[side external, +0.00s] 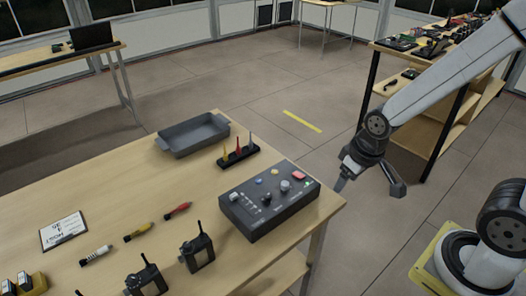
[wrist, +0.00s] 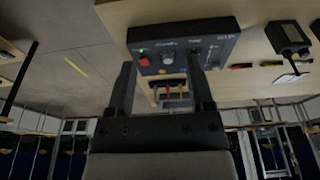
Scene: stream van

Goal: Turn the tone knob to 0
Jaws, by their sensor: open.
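A dark control box (side external: 250,224) sits at the table's near right corner. Its top has a grey knob (side external: 285,186), a black knob (side external: 266,198), a pale knob (side external: 234,197), small yellow and blue buttons, a red button (side external: 299,176) and a green light. The printing is too small to tell surely which knob is tone. My gripper (side external: 370,187) is open and empty, right of the box and apart from it, beyond the table edge. In the wrist view, the box (wrist: 225,48) shows beyond my spread fingers (wrist: 160,75); the right finger partly covers its face.
A tool holder (side external: 238,157) with upright coloured tools and a grey tray (side external: 193,135) stand behind the box. A cluttered shelf bench (side external: 440,50) stands behind my arm. Open floor lies right of the table.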

